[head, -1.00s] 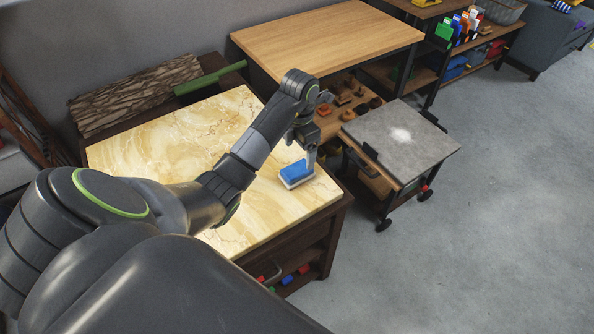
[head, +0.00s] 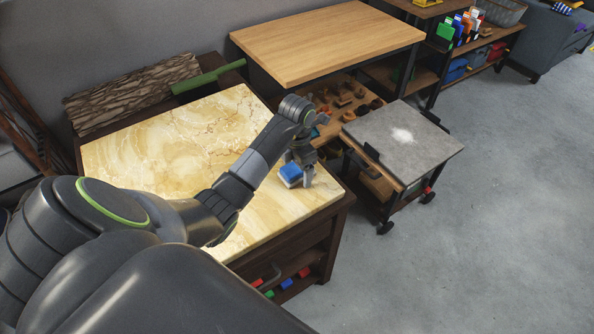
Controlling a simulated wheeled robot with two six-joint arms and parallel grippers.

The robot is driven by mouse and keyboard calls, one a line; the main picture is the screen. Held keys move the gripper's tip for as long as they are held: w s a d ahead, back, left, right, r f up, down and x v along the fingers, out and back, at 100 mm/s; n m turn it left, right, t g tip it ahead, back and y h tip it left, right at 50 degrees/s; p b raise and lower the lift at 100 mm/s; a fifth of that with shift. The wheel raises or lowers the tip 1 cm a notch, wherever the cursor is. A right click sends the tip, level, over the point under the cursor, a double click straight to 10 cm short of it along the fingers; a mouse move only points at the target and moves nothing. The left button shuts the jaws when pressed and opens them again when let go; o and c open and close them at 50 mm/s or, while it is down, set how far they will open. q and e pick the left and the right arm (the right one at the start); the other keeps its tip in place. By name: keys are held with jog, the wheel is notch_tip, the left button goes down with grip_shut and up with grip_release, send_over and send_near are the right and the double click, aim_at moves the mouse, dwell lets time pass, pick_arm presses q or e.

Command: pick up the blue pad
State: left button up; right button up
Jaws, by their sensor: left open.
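The blue pad (head: 291,172) has a blue top and a white underside. It lies on the yellow marble-topped table (head: 180,140) near its right corner. My left gripper (head: 307,181) points down at the pad's right end, with its fingers low beside or around that end; I cannot tell which. The gripper is open. Its near finger hides part of the pad's right side. My right gripper is not in view.
A green-handled tool (head: 208,76) and a bark-textured block (head: 130,92) lie behind the marble top. A wooden table (head: 325,40) stands at the back. A grey-topped cart (head: 405,160) with a white powdery patch stands to the right. The marble top left of the pad is clear.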

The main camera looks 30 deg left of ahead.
pick_arm(q)
jog(key=shift+c, duration=0.4)
jog(key=c, duration=1)
jog(key=shift+w+r, duration=0.1)
jog(key=shift+r, duration=0.25)
notch_tip(320, 180, up, 6)
jog(key=shift+f+p, duration=0.25)
jog(key=shift+p, duration=0.75)
notch_tip(320, 180, up, 3)
jog(key=p, duration=0.2)
jog(key=shift+f+p, duration=0.15)
jog(key=shift+p, duration=0.25)
jog(key=shift+r+p, duration=0.55)
jog(key=shift+p, duration=0.05)
